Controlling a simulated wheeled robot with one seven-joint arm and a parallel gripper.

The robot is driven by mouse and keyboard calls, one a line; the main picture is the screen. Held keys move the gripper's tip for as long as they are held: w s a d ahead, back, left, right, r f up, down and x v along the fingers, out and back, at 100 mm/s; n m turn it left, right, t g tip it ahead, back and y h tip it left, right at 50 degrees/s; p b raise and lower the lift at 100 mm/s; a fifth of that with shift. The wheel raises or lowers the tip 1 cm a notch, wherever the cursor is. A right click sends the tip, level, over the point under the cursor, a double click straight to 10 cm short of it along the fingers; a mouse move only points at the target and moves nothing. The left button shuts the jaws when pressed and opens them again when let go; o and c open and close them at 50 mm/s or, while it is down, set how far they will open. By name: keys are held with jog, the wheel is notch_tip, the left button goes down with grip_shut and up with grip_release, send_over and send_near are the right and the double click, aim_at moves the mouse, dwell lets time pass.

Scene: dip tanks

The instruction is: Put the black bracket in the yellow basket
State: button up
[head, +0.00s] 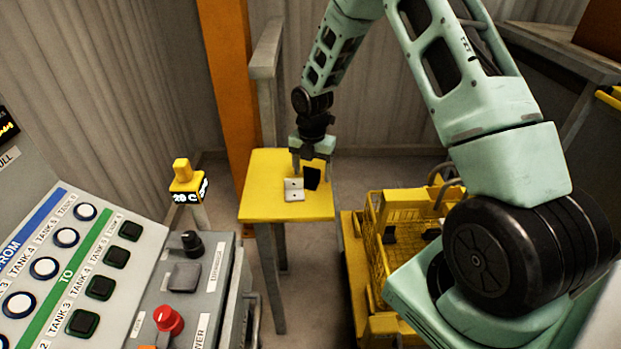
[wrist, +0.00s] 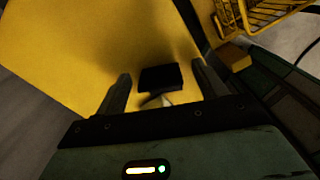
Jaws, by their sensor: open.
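The black bracket (head: 312,178) stands on the yellow table in the head view, close beside a white bracket (head: 293,190). In the wrist view the black bracket (wrist: 161,78) lies between and slightly beyond my fingertips, with part of a pale piece showing below it. My gripper (head: 311,168) points down just over the brackets; it is open, with its fingers (wrist: 160,84) on either side of the black bracket. I cannot tell whether they touch it. The yellow basket (head: 372,240) is to the right of the table, partly hidden by my arm; its corner also shows in the wrist view (wrist: 232,22).
The yellow table (head: 262,196) is otherwise bare. A control panel (head: 150,235) with several buttons fills the left. An orange post (head: 232,90) and a grey post stand behind the table. Dark objects (head: 430,233) show in the basket.

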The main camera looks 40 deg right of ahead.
jog(key=c, duration=1.3)
jog(key=shift+r, duration=0.1)
